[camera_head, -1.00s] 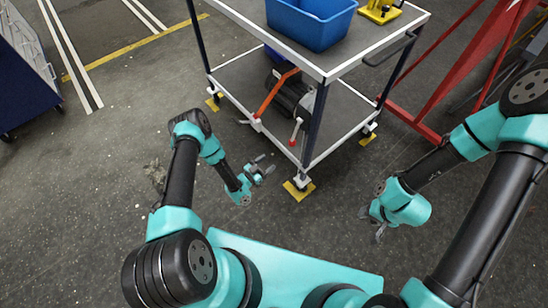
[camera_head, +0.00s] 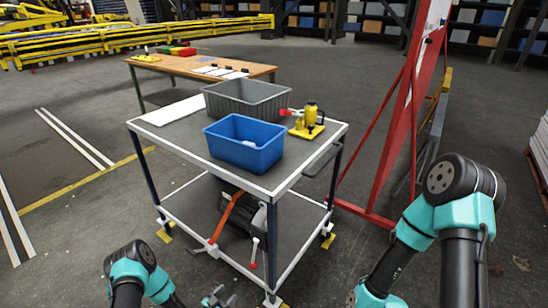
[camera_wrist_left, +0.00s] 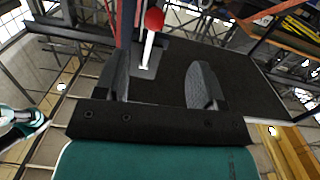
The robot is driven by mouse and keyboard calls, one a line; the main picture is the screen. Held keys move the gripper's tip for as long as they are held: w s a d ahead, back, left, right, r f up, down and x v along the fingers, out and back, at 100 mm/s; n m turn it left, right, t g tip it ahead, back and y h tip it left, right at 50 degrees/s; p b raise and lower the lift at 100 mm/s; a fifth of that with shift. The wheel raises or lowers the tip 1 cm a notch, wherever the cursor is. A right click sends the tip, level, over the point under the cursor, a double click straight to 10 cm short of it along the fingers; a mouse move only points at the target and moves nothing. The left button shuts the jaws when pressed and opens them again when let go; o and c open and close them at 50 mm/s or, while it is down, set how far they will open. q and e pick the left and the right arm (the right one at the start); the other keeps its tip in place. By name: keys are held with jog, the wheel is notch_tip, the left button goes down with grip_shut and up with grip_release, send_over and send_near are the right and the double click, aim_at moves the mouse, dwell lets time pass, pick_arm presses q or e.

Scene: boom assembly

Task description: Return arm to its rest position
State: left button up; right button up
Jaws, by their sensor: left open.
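My left gripper (camera_head: 218,298) is at the bottom edge of the head view, low in front of the cart. It is open, with nothing between its fingers; the two grey fingers (camera_wrist_left: 160,88) stand apart in the left wrist view. My right arm comes in from the right of the head view, bent downward, and its gripper is cut off below the frame. In the left wrist view, a red-knobbed lever (camera_wrist_left: 152,35) shows beyond the fingers.
A cart (camera_head: 175,128) carries a blue bin (camera_head: 245,145), a grey bin (camera_head: 250,98) and a yellow tool (camera_head: 308,122). Its lower shelf holds a dark machine part (camera_head: 240,215). A red frame (camera_head: 385,135) stands at right. A wooden table (camera_head: 215,62) is behind. The floor at left is clear.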

pick_arm(q)
jog(key=s+a+r+n+g+y, duration=0.1)
jog(key=s+r+n+g+y, duration=0.5)
jog(key=s+r+g, duration=0.7)
jog(key=s+r+n, duration=0.2)
jog(key=s+r, duration=0.1)
jog(key=s, duration=0.2)
jog(key=shift+s+r+g, duration=0.3)
jog(key=shift+s+r, duration=0.05)
dwell(1.4)
